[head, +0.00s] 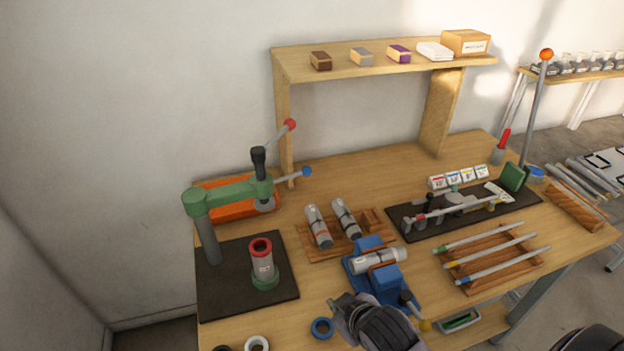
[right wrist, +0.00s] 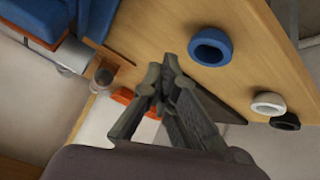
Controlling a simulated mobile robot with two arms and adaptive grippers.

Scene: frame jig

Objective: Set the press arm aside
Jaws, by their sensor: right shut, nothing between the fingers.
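The press stands at the left of the bench in the head view. Its green press arm (head: 232,191) reaches from the top of a grey post (head: 209,243) to the right, with a black-topped spindle (head: 259,165) at its end. A grey tube with a red top (head: 263,262) stands in a green base on the black mat (head: 220,290), in front of the arm. My right gripper (head: 336,303) is shut and empty near the front edge, right of the mat and apart from the press. Its closed fingers show in the right wrist view (right wrist: 166,82). My left gripper is not in view.
A blue ring (head: 321,328) lies left of my gripper, with a white ring (head: 257,343) further left. A blue vise (head: 370,268) holds a cylinder behind the gripper. An orange tray (head: 232,203) sits behind the press. A wooden rack (head: 345,243) carries two cylinders.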

